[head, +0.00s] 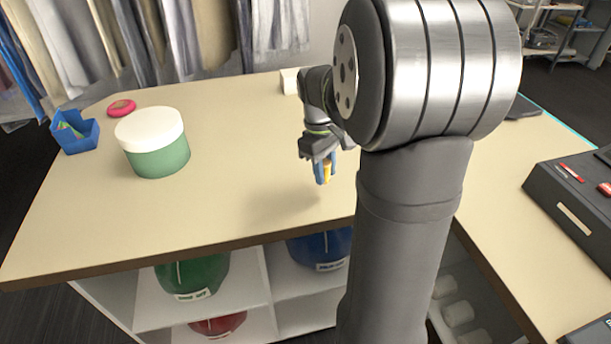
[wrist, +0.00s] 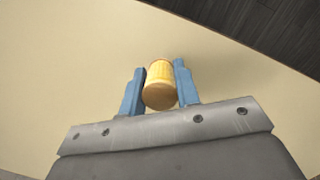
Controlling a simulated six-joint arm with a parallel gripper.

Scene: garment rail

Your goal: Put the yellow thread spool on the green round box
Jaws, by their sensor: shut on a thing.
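The yellow thread spool (wrist: 159,80) is held between the two blue fingers of my gripper (wrist: 159,88) in the wrist view. In the head view my gripper (head: 325,175) hangs above the table, and a bit of the yellow spool (head: 327,170) shows between its fingers. A soft shadow lies on the table to the left of it. The green round box (head: 160,159), with a white lid (head: 149,127), stands upright on the table to the left, well apart from my gripper. Nothing is on the lid.
A blue bin (head: 77,137) with small colourful items and a pink round thing (head: 121,107) stand beyond the box. A white object (head: 289,81) is at the table's back. Hanging garments (head: 130,40) line the rear. The tabletop (head: 235,150) between box and gripper is clear.

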